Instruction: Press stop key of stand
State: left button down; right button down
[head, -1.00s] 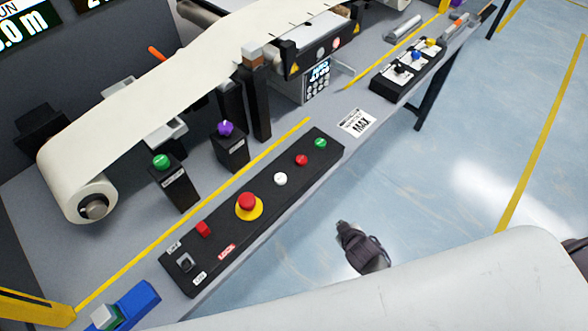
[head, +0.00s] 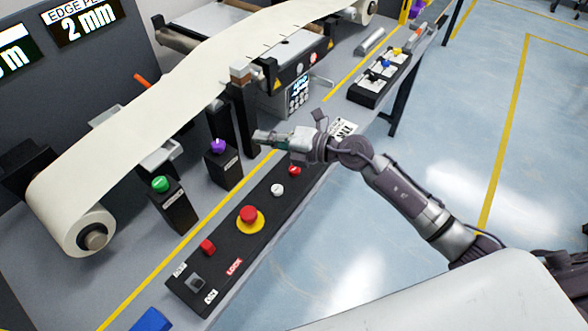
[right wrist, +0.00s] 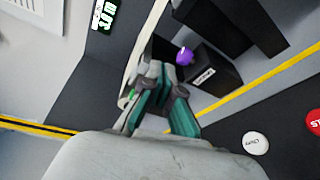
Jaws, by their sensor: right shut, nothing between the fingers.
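The black control panel (head: 228,258) lies along the table's front edge. Its small red key (head: 294,170) shows just under my right gripper in the head view. In the right wrist view a red key marked "ST" (right wrist: 313,122) is cut off at the right edge. A white key (head: 277,190) sits beside it and also shows in the right wrist view (right wrist: 255,143). My right gripper (head: 258,137) is shut and empty, above the panel's far end, pointing left. It hides the panel's green key. My left gripper is not in view.
Posts with a purple knob (head: 217,146) and a green knob (head: 160,184) stand behind. A paper web (head: 150,95) runs past them.

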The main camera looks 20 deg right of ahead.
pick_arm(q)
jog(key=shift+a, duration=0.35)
pick_arm(e)
jog(key=w+d+f+n+g+h, duration=0.1)
jog(key=d+f+n+g+h, duration=0.2)
jog(key=d+h, duration=0.3)
jog(key=shift+w+d+f+n+h, duration=0.3)
jog(key=shift+d+n, duration=0.4)
jog(key=shift+d, duration=0.45)
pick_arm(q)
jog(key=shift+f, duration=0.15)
pick_arm(e)
jog(key=shift+f, duration=0.1)
